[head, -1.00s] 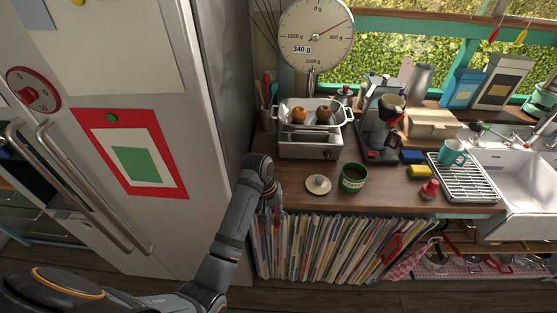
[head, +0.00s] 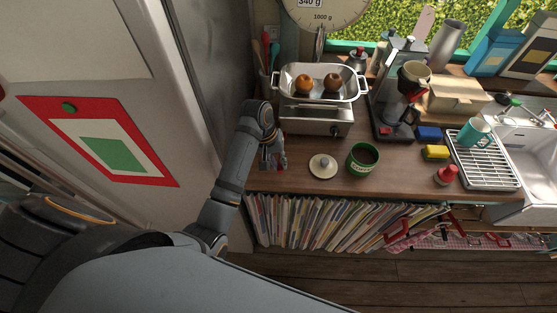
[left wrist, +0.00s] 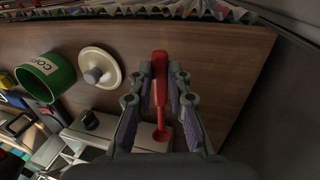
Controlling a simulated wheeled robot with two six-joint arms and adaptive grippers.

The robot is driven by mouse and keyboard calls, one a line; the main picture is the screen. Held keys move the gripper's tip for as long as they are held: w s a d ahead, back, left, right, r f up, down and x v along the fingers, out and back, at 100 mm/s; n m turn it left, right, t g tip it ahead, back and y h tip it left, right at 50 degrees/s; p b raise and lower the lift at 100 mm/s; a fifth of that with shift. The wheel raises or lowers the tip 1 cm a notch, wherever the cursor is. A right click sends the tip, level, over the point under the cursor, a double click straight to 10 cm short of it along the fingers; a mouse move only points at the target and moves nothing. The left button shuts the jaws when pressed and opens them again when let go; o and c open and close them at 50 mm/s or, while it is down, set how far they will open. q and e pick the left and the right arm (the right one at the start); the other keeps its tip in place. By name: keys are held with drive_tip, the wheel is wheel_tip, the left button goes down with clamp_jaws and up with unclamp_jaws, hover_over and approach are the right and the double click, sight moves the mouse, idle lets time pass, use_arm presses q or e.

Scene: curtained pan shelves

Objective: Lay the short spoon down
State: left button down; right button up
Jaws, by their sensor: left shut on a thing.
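The red short spoon (left wrist: 160,85) is between the two fingers of my left gripper (left wrist: 161,76) in the left wrist view. Its handle points up in that picture and its small bowl points down toward my wrist. In the head view my left gripper (head: 273,158) is low over the left end of the wooden counter (head: 300,185), beside the fridge. It is shut on the spoon, which is mostly hidden there. I cannot tell whether the spoon touches the counter. My right gripper is not in view.
A round lid (head: 323,166) and green coffee tin (head: 363,159) stand right of my gripper. Behind is a scale (head: 316,115) with a metal pan (head: 291,83), beside a utensil holder (head: 264,88). The fridge (head: 190,60) bounds the left. Bare wood lies around the gripper.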

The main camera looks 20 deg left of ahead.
use_arm(q)
drive_tip(key=f, duration=0.4)
drive_tip(key=shift+w+a+f+b, duration=0.1)
drive_tip(key=shift+w+f+b, duration=0.15)
drive_tip(key=shift+w+b, duration=0.1)
drive_tip(key=shift+s+f, duration=0.1)
drive_tip(key=shift+f, duration=0.85)
drive_tip(key=c, duration=1.7)
unclamp_jaws()
drive_tip(key=shift+o, duration=0.4)
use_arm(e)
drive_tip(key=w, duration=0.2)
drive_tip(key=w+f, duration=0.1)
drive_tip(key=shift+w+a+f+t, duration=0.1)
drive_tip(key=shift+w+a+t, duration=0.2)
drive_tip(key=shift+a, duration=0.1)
use_arm(q)
drive_tip(key=shift+o, duration=0.4)
